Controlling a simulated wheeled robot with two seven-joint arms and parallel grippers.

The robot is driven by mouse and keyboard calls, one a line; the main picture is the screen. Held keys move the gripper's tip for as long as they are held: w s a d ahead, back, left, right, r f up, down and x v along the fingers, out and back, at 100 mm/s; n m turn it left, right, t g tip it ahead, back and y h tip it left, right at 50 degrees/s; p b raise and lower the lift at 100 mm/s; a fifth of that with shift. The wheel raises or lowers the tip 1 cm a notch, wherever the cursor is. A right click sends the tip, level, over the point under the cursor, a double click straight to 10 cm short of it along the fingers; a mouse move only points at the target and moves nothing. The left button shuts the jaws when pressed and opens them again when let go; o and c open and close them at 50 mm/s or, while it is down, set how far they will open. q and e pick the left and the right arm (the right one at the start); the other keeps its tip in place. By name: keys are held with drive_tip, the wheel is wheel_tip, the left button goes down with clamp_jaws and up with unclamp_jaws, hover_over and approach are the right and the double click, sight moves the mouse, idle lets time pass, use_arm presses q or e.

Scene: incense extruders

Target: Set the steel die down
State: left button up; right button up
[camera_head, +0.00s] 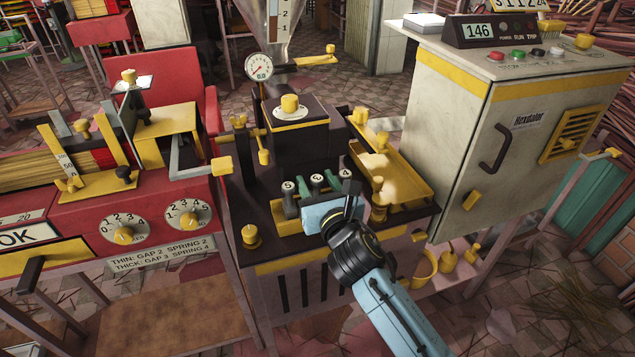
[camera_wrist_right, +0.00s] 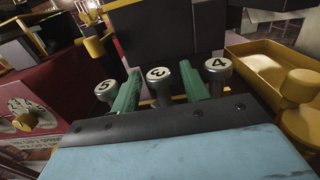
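Three steel dies with numbered round caps stand upright in a row in a yellow holder (camera_head: 286,228) on the dark machine. In the right wrist view they are the 5 die (camera_wrist_right: 107,91), the 3 die (camera_wrist_right: 158,77) and the 4 die (camera_wrist_right: 217,69). My right gripper (camera_wrist_right: 160,82) has its two green fingers on either side of the 3 die, with narrow gaps seen beside its cap. It also shows at the row in the head view (camera_head: 317,184). The dies' lower parts are hidden by my gripper. My left gripper is not in view.
A yellow tray (camera_head: 408,182) lies right of the dies. A yellow knob (camera_head: 250,235) stands to the left. A grey control cabinet (camera_head: 462,150) bounds the right side.

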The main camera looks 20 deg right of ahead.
drive_tip(key=shift+r, duration=0.2)
drive_tip(key=shift+s, duration=0.35)
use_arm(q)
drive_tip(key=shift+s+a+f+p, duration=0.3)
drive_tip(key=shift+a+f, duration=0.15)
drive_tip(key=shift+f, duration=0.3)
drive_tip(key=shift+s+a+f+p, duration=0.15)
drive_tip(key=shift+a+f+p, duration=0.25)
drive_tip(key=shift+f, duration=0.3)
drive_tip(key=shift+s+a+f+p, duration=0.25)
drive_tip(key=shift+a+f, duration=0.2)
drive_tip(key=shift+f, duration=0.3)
use_arm(e)
drive_tip(key=s, duration=1.1)
drive_tip(key=shift+s+d, duration=0.15)
drive_tip(key=shift+d, duration=0.1)
